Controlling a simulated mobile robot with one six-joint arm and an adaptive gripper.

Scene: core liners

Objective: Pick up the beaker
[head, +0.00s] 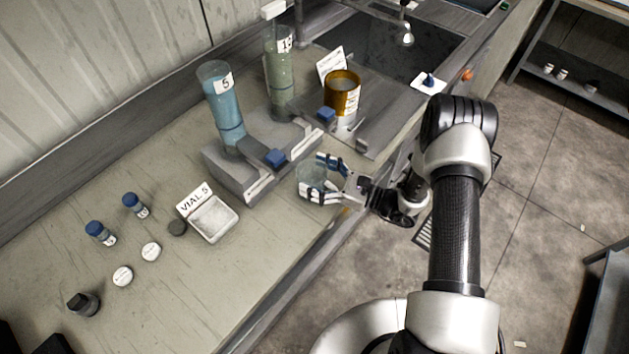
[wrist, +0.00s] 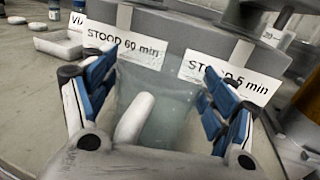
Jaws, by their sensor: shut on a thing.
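A clear glass beaker (head: 311,178) is at the front edge of the bench, in front of the grey stand. In the wrist view the beaker (wrist: 158,105) sits between the blue-padded fingers, with a pale rounded shape showing in or through it. My gripper (head: 325,180) comes from the right and is shut on the beaker, one finger on each side. It also fills the lower part of the wrist view (wrist: 155,110). I cannot tell whether the beaker's base touches the bench.
A grey stand (head: 222,172) holds two tall cylinders, a blue one (head: 224,105) and a greenish one (head: 279,75). An amber jar (head: 342,92) stands behind right. A white tray (head: 211,219), vials (head: 99,232) and caps lie left.

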